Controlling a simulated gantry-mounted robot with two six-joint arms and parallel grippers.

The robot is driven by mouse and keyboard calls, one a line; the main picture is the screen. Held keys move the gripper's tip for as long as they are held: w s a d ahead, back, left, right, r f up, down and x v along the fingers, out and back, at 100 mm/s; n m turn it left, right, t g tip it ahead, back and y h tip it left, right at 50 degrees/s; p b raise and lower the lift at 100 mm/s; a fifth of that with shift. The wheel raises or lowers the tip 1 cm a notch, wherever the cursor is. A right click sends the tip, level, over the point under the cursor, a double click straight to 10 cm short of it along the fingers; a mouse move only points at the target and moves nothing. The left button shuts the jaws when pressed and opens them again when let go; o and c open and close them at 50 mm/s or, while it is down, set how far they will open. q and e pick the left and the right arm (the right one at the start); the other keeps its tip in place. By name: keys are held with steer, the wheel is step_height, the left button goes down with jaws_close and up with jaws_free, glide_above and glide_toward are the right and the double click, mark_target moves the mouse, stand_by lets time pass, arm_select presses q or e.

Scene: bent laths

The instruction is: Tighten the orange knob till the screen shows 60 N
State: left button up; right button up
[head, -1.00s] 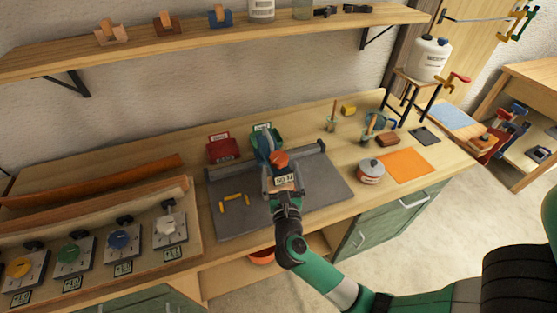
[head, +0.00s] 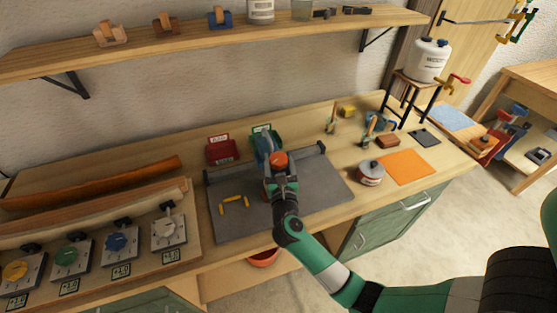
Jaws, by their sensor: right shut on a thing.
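The orange knob (head: 278,159) sits at the top of a blue-grey clamp (head: 263,147) on the dark grey board (head: 325,192). My right gripper (head: 279,167) reaches over the board and is shut on the knob, as far as I can tell; its fingers are small and partly hidden. The screen is hidden from view behind my gripper and wrist, so no reading shows. My left gripper is not in view.
Long bent laths (head: 95,185) lie at the left, behind a row of coloured dials (head: 116,243). A yellow handle (head: 234,204) lies on the board. Red (head: 222,150) and green bins stand behind it. A tin (head: 370,173) and orange sheet (head: 406,167) are at the right.

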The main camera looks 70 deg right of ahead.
steer(key=shift+c, duration=0.8)
steer(key=shift+w+f+m+g+h+b, duration=0.2)
steer(key=shift+m+g+h+b, duration=0.3)
steer(key=shift+m+g+b, duration=0.4)
steer(key=shift+s+r+m+g+h+b, duration=0.15)
steer(key=shift+m+g+h+b, duration=0.15)
steer(key=shift+g, duration=0.5)
steer(key=o, duration=1.3)
steer(key=shift+o, duration=0.2)
steer(key=p+v, duration=0.1)
steer(key=v, duration=1)
steer(key=shift+a, duration=0.3)
steer(key=shift+r, duration=0.1)
